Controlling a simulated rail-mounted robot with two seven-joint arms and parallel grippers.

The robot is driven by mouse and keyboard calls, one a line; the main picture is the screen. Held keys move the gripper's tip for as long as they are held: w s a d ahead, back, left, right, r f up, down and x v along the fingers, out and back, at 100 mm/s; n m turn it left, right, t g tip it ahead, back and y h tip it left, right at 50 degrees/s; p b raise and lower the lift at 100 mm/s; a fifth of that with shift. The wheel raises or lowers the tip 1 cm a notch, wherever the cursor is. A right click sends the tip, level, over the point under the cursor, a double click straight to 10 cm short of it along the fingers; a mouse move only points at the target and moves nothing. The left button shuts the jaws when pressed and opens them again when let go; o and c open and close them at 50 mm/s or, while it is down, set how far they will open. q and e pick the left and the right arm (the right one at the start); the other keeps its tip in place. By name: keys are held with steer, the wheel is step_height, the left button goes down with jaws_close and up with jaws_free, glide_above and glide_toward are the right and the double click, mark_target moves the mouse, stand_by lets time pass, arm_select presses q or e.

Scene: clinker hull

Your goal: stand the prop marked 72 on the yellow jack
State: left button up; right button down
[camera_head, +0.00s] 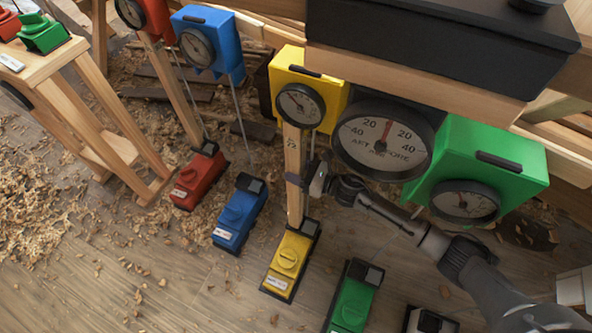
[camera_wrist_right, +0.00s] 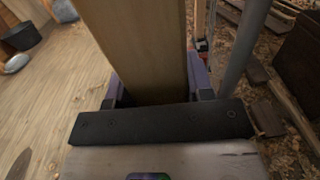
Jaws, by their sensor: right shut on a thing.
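The prop marked 72 (camera_head: 292,165) is an upright pale wooden post with its number near the top. Its upper end is just below the dial of the yellow gauge box (camera_head: 336,92). Its lower end is at the black pad end of the yellow jack (camera_head: 287,262) on the floor; I cannot tell whether it touches the pad. My right gripper (camera_head: 304,182) is shut on the prop at about mid-height, coming from the right. In the right wrist view the prop (camera_wrist_right: 145,45) stands between the purple fingers (camera_wrist_right: 158,92). My left gripper is not in view.
A red jack (camera_head: 199,180) and a blue jack (camera_head: 238,216) stand left of the yellow one, a green jack (camera_head: 353,300) right. Red, blue (camera_head: 206,32) and green (camera_head: 485,165) gauge boxes hang above. A large dial (camera_head: 385,140) is close right of the prop. A wooden trestle (camera_head: 110,145) stands left.

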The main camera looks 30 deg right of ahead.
steer(key=shift+w, duration=0.1)
stand_by(0.3)
steer(key=shift+c, duration=2.2)
jaws_free()
steer(key=shift+d, duration=0.1)
steer(key=shift+f, duration=0.1)
steer(key=shift+s+d+p, duration=0.3)
steer(key=shift+s+d, duration=0.05)
steer(key=shift+s, duration=0.15)
steer(key=p+v, duration=0.1)
steer(key=v, duration=0.4)
steer(key=shift+a+p, duration=0.1)
steer(key=shift+p, duration=0.3)
steer(key=shift+s+d, duration=0.5)
